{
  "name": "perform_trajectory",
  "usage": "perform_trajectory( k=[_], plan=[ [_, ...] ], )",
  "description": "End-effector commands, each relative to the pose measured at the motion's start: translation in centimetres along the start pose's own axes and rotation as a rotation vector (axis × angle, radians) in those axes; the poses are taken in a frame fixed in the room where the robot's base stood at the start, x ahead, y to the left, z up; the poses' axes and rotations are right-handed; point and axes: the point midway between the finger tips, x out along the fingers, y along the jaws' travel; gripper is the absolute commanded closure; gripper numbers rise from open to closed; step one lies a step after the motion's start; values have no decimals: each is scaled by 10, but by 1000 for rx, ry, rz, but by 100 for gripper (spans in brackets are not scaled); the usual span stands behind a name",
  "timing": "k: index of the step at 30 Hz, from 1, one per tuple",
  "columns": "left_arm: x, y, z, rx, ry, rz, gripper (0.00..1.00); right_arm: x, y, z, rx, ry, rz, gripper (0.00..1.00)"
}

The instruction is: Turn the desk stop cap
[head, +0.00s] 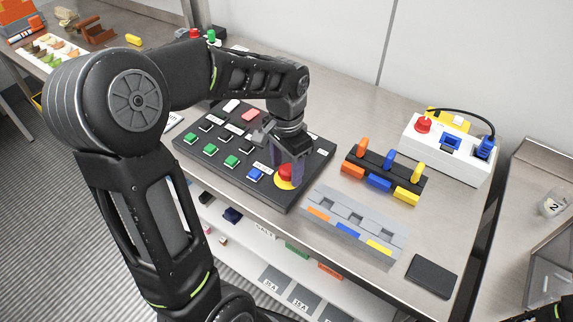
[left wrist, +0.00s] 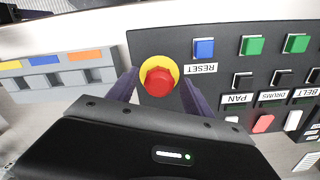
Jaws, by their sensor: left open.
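The desk stop cap (head: 286,172) is a red round knob on a yellow disc at the near right corner of the black button panel (head: 240,187). My left gripper (head: 288,177) points down over it, open, with one finger on each side of the cap. In the left wrist view the red cap (left wrist: 159,81) sits between the two spread fingers of my left gripper (left wrist: 158,77). I cannot tell whether either finger touches it. My right gripper is not in view.
A blue button (left wrist: 204,47) labelled RESET sits beside the cap. Green, black, white and red buttons fill the panel. A grey slotted block (head: 355,222), a rack of coloured pegs (head: 385,178) and a white box (head: 448,150) with another red knob stand to the right.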

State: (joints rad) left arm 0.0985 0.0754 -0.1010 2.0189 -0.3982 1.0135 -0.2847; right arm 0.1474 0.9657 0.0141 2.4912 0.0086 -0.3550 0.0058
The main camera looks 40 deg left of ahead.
Motion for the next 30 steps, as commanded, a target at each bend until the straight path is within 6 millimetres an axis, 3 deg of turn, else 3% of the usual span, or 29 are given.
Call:
perform_trajectory(
  k=[9, 30],
  plan=[
    [3, 0, 0, 0, 1, 0, 43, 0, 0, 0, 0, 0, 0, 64],
    [2, 0, 0, 0, 1, 0, 100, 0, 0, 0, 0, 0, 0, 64]
  ],
)
